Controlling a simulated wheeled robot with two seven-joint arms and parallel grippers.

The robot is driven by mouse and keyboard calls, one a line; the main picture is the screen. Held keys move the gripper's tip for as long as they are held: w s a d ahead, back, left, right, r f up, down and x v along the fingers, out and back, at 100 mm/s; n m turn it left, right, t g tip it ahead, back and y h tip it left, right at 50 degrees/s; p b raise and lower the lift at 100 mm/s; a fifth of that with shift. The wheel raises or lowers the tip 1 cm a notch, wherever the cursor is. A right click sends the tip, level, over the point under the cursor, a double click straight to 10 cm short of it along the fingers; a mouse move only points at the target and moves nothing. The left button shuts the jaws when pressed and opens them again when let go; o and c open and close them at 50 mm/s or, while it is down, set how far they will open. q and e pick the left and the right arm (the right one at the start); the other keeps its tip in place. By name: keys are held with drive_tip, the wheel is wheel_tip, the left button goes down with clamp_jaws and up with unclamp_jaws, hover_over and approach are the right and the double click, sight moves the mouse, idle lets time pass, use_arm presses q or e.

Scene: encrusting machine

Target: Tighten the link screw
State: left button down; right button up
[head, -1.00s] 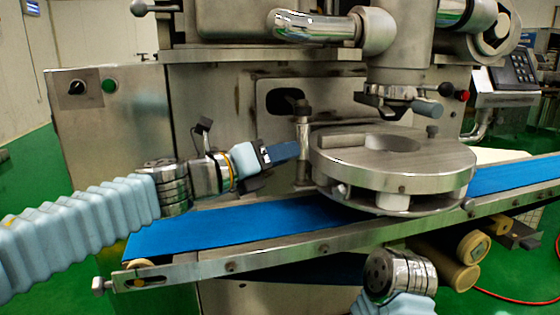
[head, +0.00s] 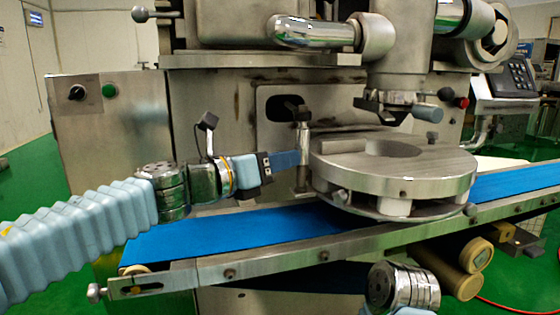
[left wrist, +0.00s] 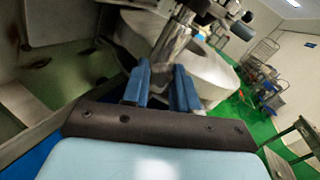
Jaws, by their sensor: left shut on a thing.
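The link screw (head: 303,136) looks like an upright metal post with a dark top, standing just left of the round metal turntable (head: 395,168). My left gripper (head: 301,159) reaches in from the left with its blue fingers level, shut on this post. In the left wrist view, the metal post (left wrist: 171,45) rises between and beyond the two blue fingers of the gripper (left wrist: 161,80). The fingers hide part of the post. My right gripper is out of view; only a part of my right arm shows at the bottom.
A blue conveyor belt (head: 225,230) with a metal side rail (head: 270,262) runs below the gripper and turntable. The machine's steel body (head: 220,110) stands close behind. A nozzle head (head: 398,103) hangs over the turntable. A control panel (head: 516,80) is at the right.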

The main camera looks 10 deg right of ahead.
use_arm(q)
drive_tip(key=shift+f, duration=0.1)
drive_tip(key=c, duration=0.9)
unclamp_jaws()
drive_tip(key=shift+o, duration=0.2)
drive_tip(key=shift+a, duration=0.1)
drive_tip(key=b+v, duration=0.1)
drive_tip(key=v, duration=1.2)
drive_tip(key=shift+s+a, duration=0.15)
drive_tip(key=shift+a, duration=0.1)
